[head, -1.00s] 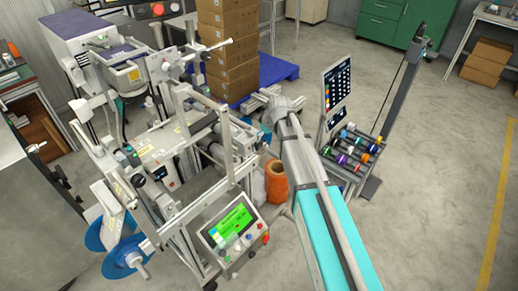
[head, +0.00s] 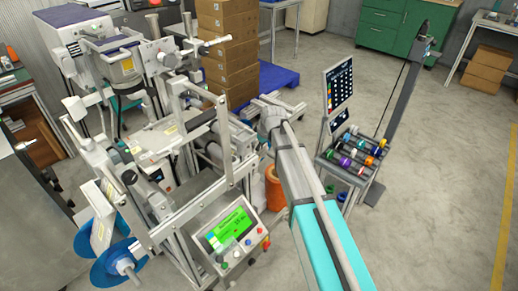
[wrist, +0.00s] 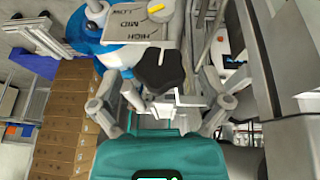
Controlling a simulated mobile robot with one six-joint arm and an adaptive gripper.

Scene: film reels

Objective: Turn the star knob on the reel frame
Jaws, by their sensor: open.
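In the wrist view, the black star knob (wrist: 160,70) is near the middle, below a grey plate marked HIGH, MID and LOW (wrist: 130,28). My gripper (wrist: 160,98) is open, with one grey finger to the left of the knob and one to the right. The knob is ahead of the open jaws, and no contact shows. In the head view, the reel frame (head: 246,168) stands left of my arm. I cannot make out the knob or the gripper's fingers there.
Cardboard boxes (head: 228,50) are stacked behind the frame on a blue pallet (head: 283,77). A control panel (head: 236,222) is at the frame's front, with an orange spool (head: 274,187) nearby. A rack of coloured reels (head: 357,151) stands right of my arm. Floor farther right is clear.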

